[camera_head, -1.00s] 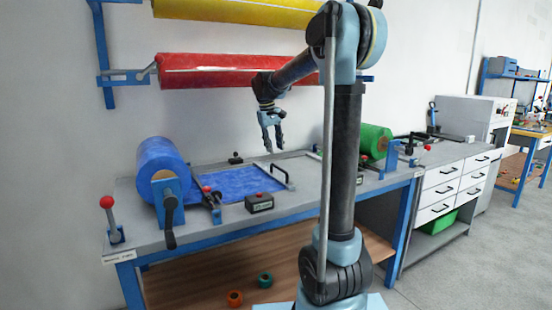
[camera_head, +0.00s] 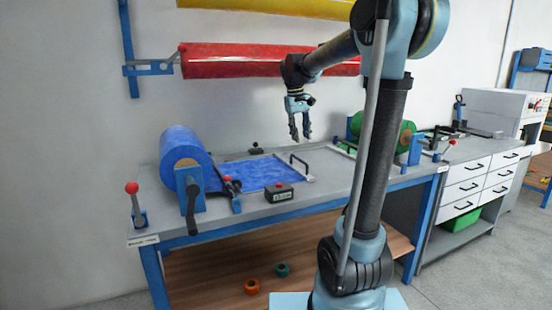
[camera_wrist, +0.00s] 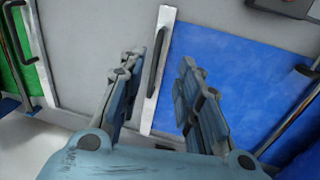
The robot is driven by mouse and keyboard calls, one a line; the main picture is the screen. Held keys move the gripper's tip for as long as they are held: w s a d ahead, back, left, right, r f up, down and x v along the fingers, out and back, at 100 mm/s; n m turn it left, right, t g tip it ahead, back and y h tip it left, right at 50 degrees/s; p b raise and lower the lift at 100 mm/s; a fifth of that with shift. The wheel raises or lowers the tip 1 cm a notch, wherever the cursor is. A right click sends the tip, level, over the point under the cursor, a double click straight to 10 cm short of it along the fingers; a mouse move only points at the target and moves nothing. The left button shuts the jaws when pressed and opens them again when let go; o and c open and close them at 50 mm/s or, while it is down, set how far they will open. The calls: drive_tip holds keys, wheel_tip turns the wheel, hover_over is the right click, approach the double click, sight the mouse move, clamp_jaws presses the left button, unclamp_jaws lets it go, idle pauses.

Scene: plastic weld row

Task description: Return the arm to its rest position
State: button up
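My gripper (camera_head: 300,137) hangs pointing down above the back middle of the grey workbench (camera_head: 290,216), clear of its top. In the wrist view my gripper (camera_wrist: 163,85) has its two fingers spread apart with nothing between them. Below it in that view are a blue sheet (camera_wrist: 235,80) and a light bar with a black handle (camera_wrist: 158,65). The arm rises from its base in front of the bench and bends over at the top.
A blue roll (camera_head: 185,155) stands at the bench's left, a green roll (camera_head: 385,132) at its right, partly behind my arm. A red roll (camera_head: 235,61) hangs on the wall behind my gripper.

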drive_tip(key=s+d+f+m, duration=0.1)
drive_tip(key=s+d+f, duration=0.25)
drive_tip(key=s, duration=0.55)
drive_tip(key=s+d+f+m, duration=0.15)
drive_tip(key=s+f, duration=0.25)
drive_tip(key=s, duration=0.4)
drive_tip(key=s+d+f+m+t+y, duration=0.1)
drive_tip(key=s+d+f, duration=0.1)
drive_tip(key=s+f, duration=1.3)
drive_tip(key=shift+s+d+f+y, duration=0.2)
drive_tip(key=shift+s+f+y, duration=0.15)
drive_tip(key=shift+f+y, duration=0.05)
drive_tip(key=shift+w+f, duration=0.2)
drive_tip(key=shift+w, duration=0.25)
